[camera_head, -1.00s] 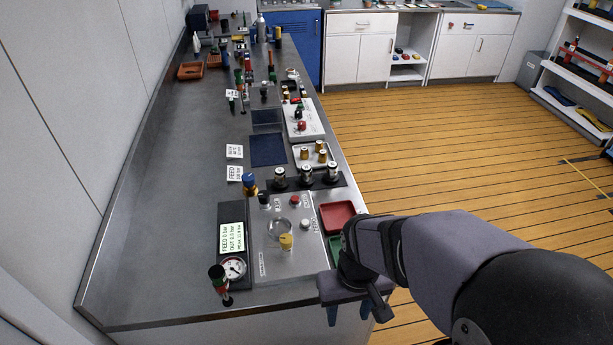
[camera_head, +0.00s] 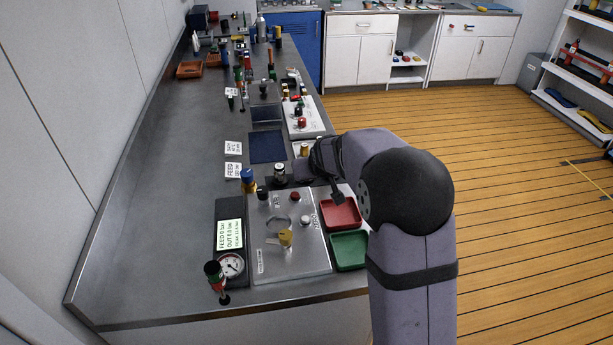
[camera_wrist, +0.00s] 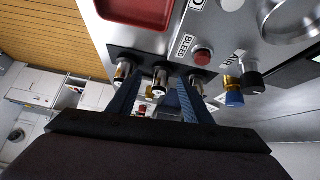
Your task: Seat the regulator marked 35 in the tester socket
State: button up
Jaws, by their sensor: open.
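Three silver and black regulators stand in a dark rack; in the wrist view they are a left one (camera_wrist: 121,72), a middle one (camera_wrist: 160,76) and a right one (camera_wrist: 198,78). No number on them is legible, so I cannot tell which is marked 35. My gripper (camera_wrist: 160,84) is open, its blue fingers on either side of the middle regulator; contact cannot be made out. In the head view one regulator (camera_head: 280,172) shows; my arm hides the others. The tester panel (camera_head: 262,262) has a round socket (camera_head: 279,223), which looks empty.
A red tray (camera_head: 341,228) and a green tray (camera_head: 349,266) sit right of the panel. A gauge (camera_head: 231,265) is at the panel's left. The bench's left side is clear.

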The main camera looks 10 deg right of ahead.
jog(key=shift+m+t, duration=0.4)
jog(key=shift+t, duration=0.3)
jog(key=w, duration=0.6)
jog(key=shift+a, duration=0.3)
jog(key=shift+p+x, duration=1.6)
jog(key=shift+x, duration=2.05)
jog(key=shift+s+a+f, duration=0.1)
jog(key=shift+s+f, duration=0.05)
grip_shut()
